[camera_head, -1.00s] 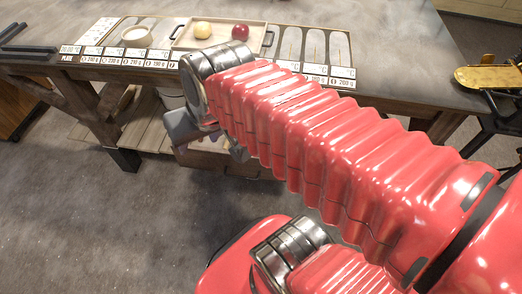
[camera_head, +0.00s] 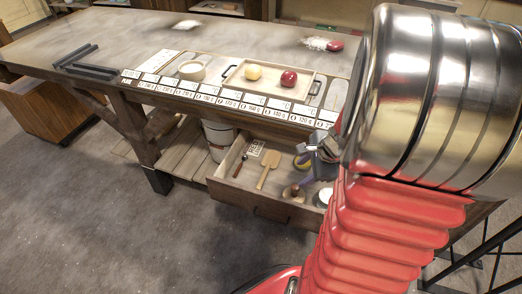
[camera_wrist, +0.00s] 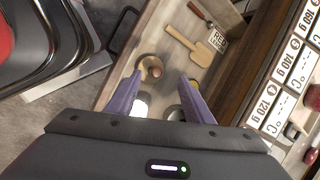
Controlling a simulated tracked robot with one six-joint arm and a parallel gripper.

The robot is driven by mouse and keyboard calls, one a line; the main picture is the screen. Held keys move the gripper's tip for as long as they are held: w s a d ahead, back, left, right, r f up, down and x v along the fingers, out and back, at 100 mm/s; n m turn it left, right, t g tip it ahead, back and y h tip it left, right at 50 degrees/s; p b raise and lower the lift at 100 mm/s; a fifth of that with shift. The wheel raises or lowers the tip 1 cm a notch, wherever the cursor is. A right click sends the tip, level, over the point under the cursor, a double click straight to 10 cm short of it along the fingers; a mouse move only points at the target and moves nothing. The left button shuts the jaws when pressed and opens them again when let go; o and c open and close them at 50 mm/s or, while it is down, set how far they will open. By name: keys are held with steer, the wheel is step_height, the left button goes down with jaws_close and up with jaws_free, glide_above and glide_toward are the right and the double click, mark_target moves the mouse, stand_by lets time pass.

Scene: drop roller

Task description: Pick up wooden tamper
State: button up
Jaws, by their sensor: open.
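The wooden tamper (camera_head: 291,191), a round brown piece with a knob, lies in the open drawer near its front side. In the wrist view the tamper (camera_wrist: 151,66) shows just ahead of and between my two fingertips, a little nearer the left finger. My gripper (camera_head: 318,158) hangs above the right part of the drawer in the head view. In the wrist view my gripper (camera_wrist: 160,76) is open, with nothing between its fingers. I cannot tell the exact height between the fingertips and the tamper.
The open drawer (camera_head: 232,190) also holds a wooden spatula (camera_head: 268,171), a small handled tool (camera_head: 240,166) and a white round thing (camera_head: 326,196). The table edge with its label strip (camera_head: 200,94) overhangs behind. A tray (camera_head: 240,85) holds yellow and red balls.

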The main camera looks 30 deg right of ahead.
steer(key=d+m, duration=0.1)
steer(key=s+d+f, duration=0.1)
steer(key=d+f+m, duration=0.1)
steer(key=shift+s+f+m, duration=0.2)
steer(key=shift+s+m, duration=0.1)
glide_above(296, 188)
steer(key=s, duration=0.2)
step_height(296, 188, down, 8)
steer(key=shift+s+d, duration=0.2)
steer(key=shift+d, duration=0.1)
steer(key=shift+x, duration=2.55)
steer(key=shift+c, duration=0.5)
jaws_close()
